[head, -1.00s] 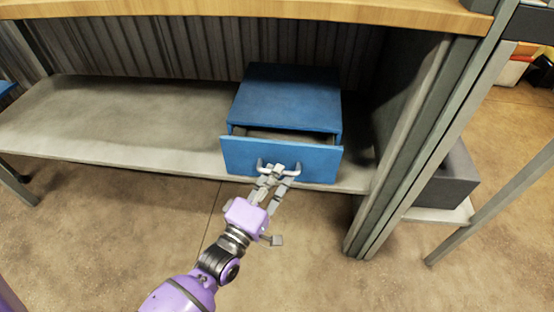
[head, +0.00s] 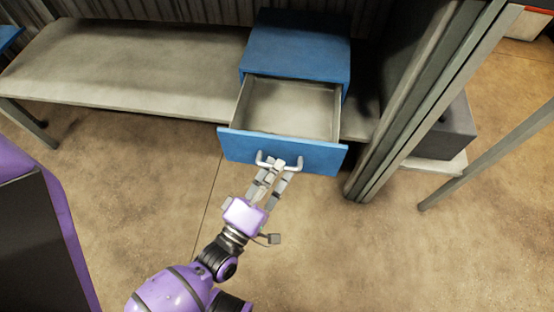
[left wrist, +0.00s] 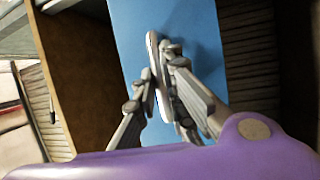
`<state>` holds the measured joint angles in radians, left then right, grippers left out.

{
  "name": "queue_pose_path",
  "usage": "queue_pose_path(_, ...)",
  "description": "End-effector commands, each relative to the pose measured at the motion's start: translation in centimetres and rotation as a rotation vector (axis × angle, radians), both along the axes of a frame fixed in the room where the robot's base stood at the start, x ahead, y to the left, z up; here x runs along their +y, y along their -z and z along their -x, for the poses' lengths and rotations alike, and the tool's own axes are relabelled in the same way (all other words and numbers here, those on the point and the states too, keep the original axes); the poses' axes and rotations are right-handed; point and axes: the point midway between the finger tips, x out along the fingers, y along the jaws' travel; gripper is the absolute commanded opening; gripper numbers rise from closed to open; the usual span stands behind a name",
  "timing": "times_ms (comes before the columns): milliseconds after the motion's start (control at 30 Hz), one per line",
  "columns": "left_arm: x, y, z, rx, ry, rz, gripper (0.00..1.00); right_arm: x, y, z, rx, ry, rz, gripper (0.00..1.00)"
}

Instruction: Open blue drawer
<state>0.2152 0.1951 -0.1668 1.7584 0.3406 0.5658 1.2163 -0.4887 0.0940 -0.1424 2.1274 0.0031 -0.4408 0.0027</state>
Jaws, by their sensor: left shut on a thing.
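The blue drawer (head: 240,146) is pulled well out of its blue cabinet (head: 297,45), and its grey inside shows empty. The cabinet stands on a grey lower shelf. A light metal bar handle (head: 263,161) is on the drawer front. My left gripper (head: 278,165) is shut on the handle, coming from below and in front. In the left wrist view the fingers (left wrist: 160,88) close around the handle, with the blue drawer front (left wrist: 205,30) behind it. My right gripper is not in view.
The grey shelf (head: 130,60) is bare to the left of the cabinet. A grey metal post (head: 425,100) stands close on the right, with a dark grey box (head: 455,130) beyond it. The floor (head: 350,250) in front is clear.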

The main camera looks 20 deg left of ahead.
Motion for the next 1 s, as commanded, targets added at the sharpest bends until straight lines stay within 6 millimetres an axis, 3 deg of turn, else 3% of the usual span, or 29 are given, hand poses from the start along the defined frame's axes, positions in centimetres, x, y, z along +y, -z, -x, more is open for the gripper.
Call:
queue_pose_path(100,0.0,0.0,0.0,-0.001,-0.001,0.004,0.0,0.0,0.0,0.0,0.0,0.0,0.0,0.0)
queue_pose_path(133,0.0,-0.1,0.0,-0.001,0.0,0.004,0.14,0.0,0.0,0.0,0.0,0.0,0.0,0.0)
queue_pose_path(167,0.0,-0.1,0.0,-0.001,0.0,0.004,0.18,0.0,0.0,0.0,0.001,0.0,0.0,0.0)
queue_pose_path(567,0.1,0.1,0.5,0.001,0.0,0.001,0.18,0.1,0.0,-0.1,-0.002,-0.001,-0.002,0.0)
queue_pose_path(667,0.2,0.4,1.8,0.004,0.001,0.0,0.18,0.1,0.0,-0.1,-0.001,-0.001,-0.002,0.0)
queue_pose_path(1000,1.1,1.6,8.7,0.004,0.0,0.002,0.18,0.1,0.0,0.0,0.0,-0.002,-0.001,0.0)
